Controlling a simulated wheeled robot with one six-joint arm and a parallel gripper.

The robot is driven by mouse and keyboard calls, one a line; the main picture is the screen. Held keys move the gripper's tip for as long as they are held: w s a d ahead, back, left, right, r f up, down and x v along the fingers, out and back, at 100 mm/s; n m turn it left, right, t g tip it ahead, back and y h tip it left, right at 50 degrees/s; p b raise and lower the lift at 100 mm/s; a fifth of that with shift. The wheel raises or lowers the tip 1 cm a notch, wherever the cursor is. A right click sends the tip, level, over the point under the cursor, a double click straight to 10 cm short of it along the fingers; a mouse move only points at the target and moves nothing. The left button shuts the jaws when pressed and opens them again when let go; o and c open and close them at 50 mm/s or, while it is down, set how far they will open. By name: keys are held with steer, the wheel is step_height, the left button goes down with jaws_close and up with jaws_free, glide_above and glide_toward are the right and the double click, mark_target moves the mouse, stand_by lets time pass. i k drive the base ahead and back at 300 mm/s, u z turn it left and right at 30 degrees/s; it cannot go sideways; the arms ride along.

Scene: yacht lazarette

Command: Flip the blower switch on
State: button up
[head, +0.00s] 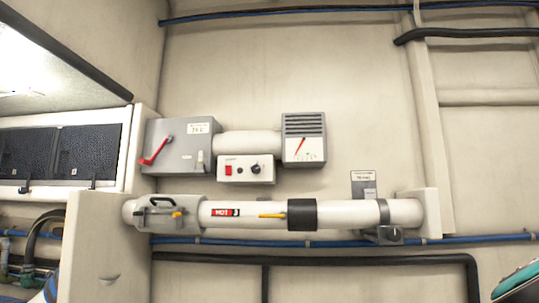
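A small white control panel (246,169) is fixed to the wall just left of centre. It carries a red rocker switch (228,170), a black knob (255,169) and a small dark spot or indicator (239,169). The print on it is too small to read, so I cannot tell which control is marked blower, nor the rocker's position. Left of it is a grey box (182,147) with a red lever handle (155,151) slanting down to the left. My gripper is not in view.
A grey louvred gauge box (304,139) with a red needle is at the upper right of the panel. A thick white pipe (345,213) with a red "HOT" label (225,212) runs below. A pale partition (93,245) stands at lower left. A teal-and-black object (518,285) shows at bottom right.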

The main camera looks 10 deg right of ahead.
mark_target(228, 168)
steer(key=k, duration=0.65)
steer(key=u, duration=0.25)
steer(key=i, duration=0.4)
steer(key=u, duration=0.5)
steer(key=i, duration=1.3)
steer(key=z, duration=0.2)
